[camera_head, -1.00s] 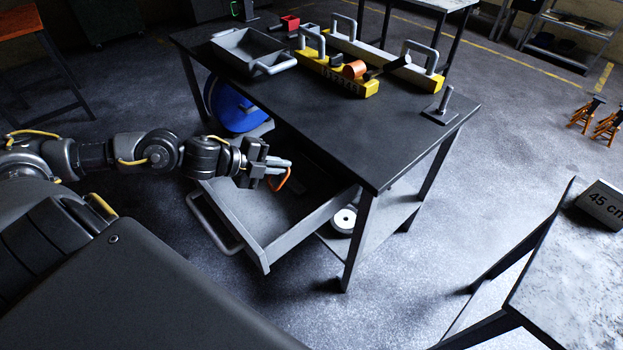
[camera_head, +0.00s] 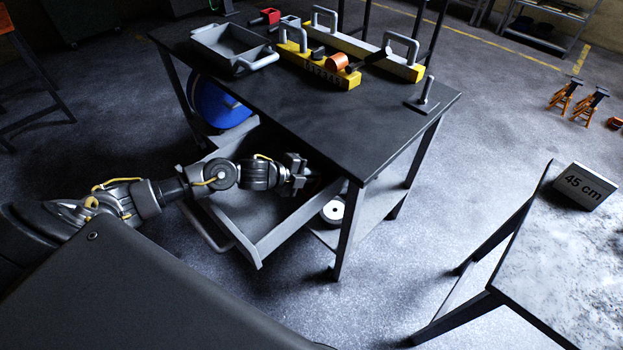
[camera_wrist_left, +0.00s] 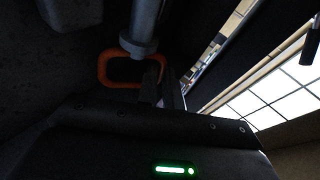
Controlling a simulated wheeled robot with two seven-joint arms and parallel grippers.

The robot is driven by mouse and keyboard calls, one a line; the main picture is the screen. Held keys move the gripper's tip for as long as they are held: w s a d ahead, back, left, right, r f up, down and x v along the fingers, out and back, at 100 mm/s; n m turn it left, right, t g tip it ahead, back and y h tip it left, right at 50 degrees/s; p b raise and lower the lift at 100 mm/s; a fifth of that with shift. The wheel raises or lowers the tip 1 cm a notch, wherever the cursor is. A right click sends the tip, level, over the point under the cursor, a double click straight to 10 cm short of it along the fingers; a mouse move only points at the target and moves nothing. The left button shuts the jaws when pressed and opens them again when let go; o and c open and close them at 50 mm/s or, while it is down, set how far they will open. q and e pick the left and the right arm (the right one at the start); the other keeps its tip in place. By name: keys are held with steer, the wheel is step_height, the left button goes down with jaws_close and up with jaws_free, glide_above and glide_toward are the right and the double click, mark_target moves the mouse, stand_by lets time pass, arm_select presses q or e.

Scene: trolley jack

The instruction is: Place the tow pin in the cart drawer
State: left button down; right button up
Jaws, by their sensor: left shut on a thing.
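The cart drawer (camera_head: 262,246) is pulled out from under the dark top of the cart (camera_head: 300,120). My left gripper (camera_head: 306,177) reaches in over the drawer from the left, close to the cart top's edge. It is shut on the tow pin, whose orange loop (camera_wrist_left: 104,72) and grey metal shaft (camera_wrist_left: 140,28) show in the left wrist view at the fingers. The pin is hidden in the head view. I cannot tell whether it touches the drawer floor. My right gripper is not in view.
On the cart top are a grey tray (camera_head: 222,60), yellow-ended bars with handles (camera_head: 340,76) and an upright post (camera_head: 426,92). A blue disc (camera_head: 218,104) and a white roll (camera_head: 333,212) are below. A table with a "45 cm" block (camera_head: 584,187) stands at right.

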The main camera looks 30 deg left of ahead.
arm_select(q)
steer(key=shift+f, duration=0.95)
steer(key=c, duration=1.6)
jaws_free()
steer(key=shift+a, duration=0.1)
steer(key=shift+o, duration=0.2)
steer(key=shift+s+a+r, duration=0.1)
steer(key=shift+s+a, duration=0.05)
steer(key=shift+s, duration=0.1)
steer(key=v, duration=1.1)
steer(key=shift+s+b, duration=0.15)
steer(key=shift+b, duration=0.2)
steer(key=shift+a+r, duration=0.1)
steer(key=shift+r, duration=0.05)
